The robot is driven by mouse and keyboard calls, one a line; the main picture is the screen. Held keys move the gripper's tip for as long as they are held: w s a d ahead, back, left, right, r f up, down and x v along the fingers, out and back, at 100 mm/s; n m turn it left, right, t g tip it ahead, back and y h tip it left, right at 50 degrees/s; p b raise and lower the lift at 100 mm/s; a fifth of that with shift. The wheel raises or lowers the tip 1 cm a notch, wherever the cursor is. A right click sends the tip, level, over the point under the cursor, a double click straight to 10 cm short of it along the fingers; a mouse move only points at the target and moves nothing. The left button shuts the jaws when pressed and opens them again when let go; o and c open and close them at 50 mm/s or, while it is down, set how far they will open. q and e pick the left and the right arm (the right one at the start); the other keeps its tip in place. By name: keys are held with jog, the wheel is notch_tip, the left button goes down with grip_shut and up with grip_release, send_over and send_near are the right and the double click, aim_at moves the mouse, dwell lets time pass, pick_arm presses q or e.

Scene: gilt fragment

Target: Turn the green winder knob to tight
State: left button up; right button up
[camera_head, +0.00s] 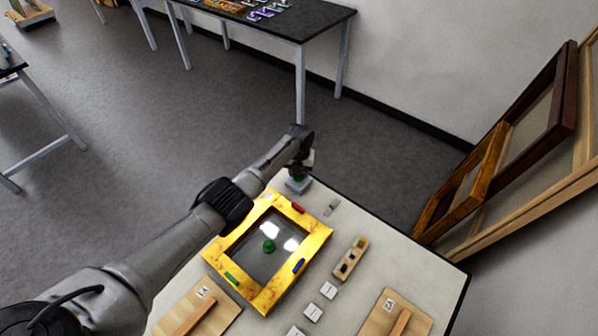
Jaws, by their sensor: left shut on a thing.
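The green winder knob (298,178) sits on a small grey block (297,186) at the far corner of the white table. My left arm reaches over the table from the lower left, and my left gripper (300,173) points down from above, shut on the knob. The gripper hides most of the knob, so its turn position and any tight mark cannot be read. My right gripper is not in view.
A wooden block with slots (351,258), white tiles (328,290) and a wooden board (395,315) lie nearer. Large frames (487,170) lean on the right wall.

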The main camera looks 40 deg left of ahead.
pick_arm(q)
jog(key=shift+r, duration=0.1)
dwell(0.5)
jog(key=o, duration=0.9)
jog(key=shift+r, duration=0.45)
jog(key=shift+r+p, duration=0.9)
jog(key=shift+r, duration=5.5)
